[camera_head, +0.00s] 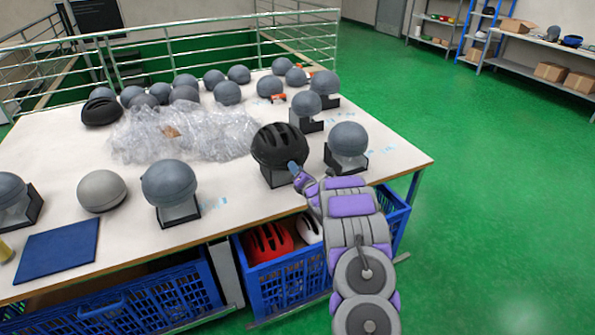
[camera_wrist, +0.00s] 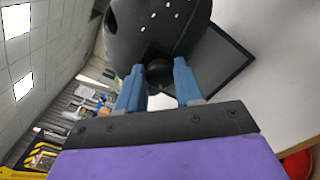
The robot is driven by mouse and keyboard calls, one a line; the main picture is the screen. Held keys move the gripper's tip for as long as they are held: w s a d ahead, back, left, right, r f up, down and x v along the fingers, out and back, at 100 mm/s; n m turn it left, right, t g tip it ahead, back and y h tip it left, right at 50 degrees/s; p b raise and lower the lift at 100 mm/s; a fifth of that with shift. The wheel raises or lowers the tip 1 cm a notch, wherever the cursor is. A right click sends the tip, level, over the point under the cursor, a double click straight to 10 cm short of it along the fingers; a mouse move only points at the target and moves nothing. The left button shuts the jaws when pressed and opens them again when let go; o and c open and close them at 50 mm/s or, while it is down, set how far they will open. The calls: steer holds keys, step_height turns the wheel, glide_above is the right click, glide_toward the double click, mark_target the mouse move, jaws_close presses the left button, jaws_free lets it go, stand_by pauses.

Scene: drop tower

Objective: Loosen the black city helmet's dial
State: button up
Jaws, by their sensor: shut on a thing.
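The black city helmet (camera_head: 276,146) sits on a dark stand (camera_head: 279,176) near the front edge of the table. It also shows in the wrist view (camera_wrist: 152,32), tilted by the camera's angle. Its dial (camera_wrist: 159,72) is a dark round knob at the helmet's lower rim. My gripper (camera_wrist: 159,84) has its two blue fingers on either side of the dial and is shut on it. In the head view my gripper (camera_head: 295,167) reaches the helmet's near right side and hides the dial.
Grey headforms, one on a stand (camera_head: 348,143) just right of the helmet, fill much of the table (camera_head: 125,200). Clear plastic wrap (camera_head: 185,133) lies behind. Blue crates (camera_head: 290,284) with a red helmet (camera_head: 268,241) stand below the front edge. Green floor at right is free.

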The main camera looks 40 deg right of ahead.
steer(key=n, duration=0.5)
steer(key=shift+a+f+n, duration=0.1)
steer(key=shift+n, duration=0.2)
steer(key=n, duration=0.4)
steer(key=shift+n, duration=0.7)
steer(key=o, duration=1)
steer(key=shift+o, duration=0.2)
steer(key=p+v, duration=0.2)
steer(key=v, duration=1.5)
steer(key=shift+s+p, duration=0.2)
steer(key=shift+p, duration=0.1)
steer(key=shift+w, duration=0.1)
